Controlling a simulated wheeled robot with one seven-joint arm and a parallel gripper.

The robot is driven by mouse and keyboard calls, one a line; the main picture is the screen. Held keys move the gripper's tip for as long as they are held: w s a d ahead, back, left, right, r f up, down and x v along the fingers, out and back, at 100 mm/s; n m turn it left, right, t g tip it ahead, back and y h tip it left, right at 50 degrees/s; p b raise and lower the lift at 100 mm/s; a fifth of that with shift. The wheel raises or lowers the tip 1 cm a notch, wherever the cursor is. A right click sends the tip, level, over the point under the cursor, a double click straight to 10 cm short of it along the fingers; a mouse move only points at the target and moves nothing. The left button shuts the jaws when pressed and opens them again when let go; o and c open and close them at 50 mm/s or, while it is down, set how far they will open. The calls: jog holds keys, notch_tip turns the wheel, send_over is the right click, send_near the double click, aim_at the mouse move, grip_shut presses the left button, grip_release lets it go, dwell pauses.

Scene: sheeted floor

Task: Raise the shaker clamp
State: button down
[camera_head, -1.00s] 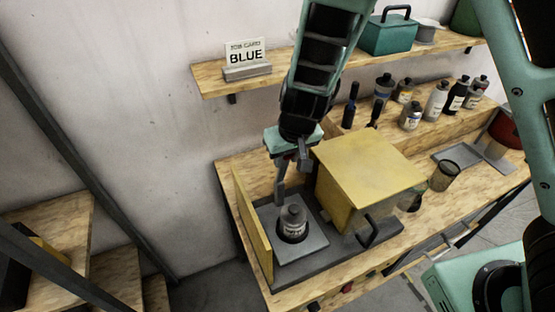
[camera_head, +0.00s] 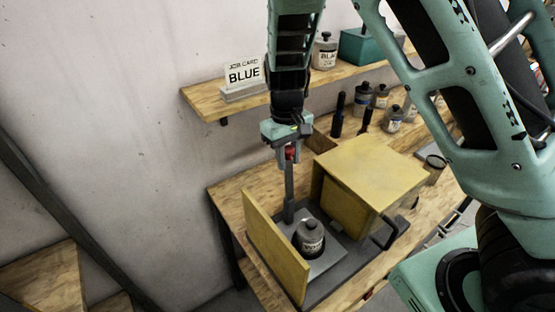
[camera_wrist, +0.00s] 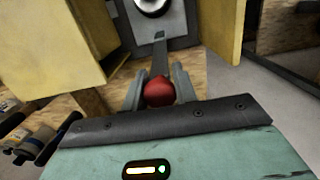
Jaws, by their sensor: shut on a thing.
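The shaker is a yellow box-shaped housing (camera_head: 372,165) on a dark base, with a yellow side panel (camera_head: 275,245) standing at its left. My gripper (camera_head: 288,152) is shut on the red knob from above. In the wrist view its two fingers flank the knob, and the lever runs on toward the plate.
A shelf (camera_head: 235,103) with a card reading BLUE (camera_head: 243,73) hangs on the wall behind my arm. Several bottles and cans (camera_head: 363,98) stand at the back of the workbench (camera_head: 228,200). A dark handle (camera_head: 388,232) sticks out at the housing's front.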

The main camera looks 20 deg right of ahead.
dwell(0.4)
jog(key=c, duration=1.1)
grip_release()
jog(key=shift+w+f, duration=0.1)
jog(key=shift+w, duration=0.05)
notch_tip(320, 180, up, 17)
jog(key=w+b, duration=0.1)
jog(key=b, duration=0.3)
jog(key=shift+w+a+r+b, duration=0.2)
jog(key=shift+w+a+b, duration=0.1)
jog(key=shift+b, duration=0.1)
